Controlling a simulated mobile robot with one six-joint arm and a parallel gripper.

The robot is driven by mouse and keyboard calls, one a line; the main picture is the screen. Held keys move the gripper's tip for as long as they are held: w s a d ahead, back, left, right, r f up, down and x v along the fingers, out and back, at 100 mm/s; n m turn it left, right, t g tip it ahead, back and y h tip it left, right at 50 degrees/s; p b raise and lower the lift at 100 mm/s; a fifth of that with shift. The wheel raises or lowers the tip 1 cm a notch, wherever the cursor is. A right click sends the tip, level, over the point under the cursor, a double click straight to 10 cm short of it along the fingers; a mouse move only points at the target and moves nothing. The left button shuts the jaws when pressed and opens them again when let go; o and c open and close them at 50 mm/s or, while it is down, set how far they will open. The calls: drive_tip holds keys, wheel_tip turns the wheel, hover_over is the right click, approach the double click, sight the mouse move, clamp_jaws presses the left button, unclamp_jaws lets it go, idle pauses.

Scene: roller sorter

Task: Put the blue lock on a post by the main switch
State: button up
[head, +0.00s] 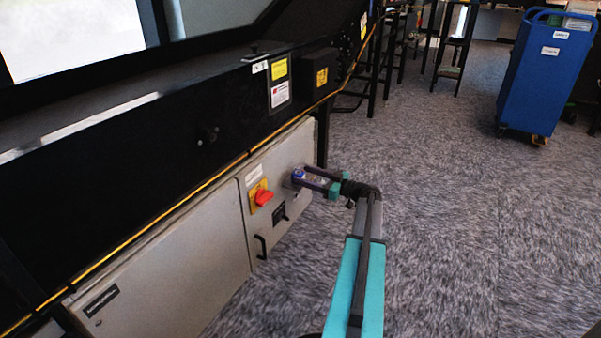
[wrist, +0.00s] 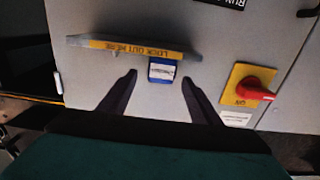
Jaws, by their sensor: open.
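The blue lock (wrist: 161,71) with a white label is against the grey bracket with a yellow "LOCK OUT HERE" edge (wrist: 130,47). Its shackle and any post are hidden, so I cannot tell whether it hangs on one. In the head view the lock (head: 299,173) is a small blue spot at the cabinet front. My gripper (wrist: 159,79) is open, with one finger on each side of the lock and visible gaps between. In the head view my gripper (head: 302,180) reaches the cabinet to the right of the red main switch (head: 263,197), which also shows in the wrist view (wrist: 256,93).
The grey cabinet (head: 180,240) has a black door handle (head: 260,246) below the switch. A black machine beam (head: 130,150) with a yellow edge runs above it. A blue cart (head: 545,75) stands far right. Carpet (head: 450,220) to the right is clear.

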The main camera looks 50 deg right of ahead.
drive_tip(key=p+v, duration=0.3)
drive_tip(key=v, duration=0.7)
drive_tip(key=shift+a, duration=0.1)
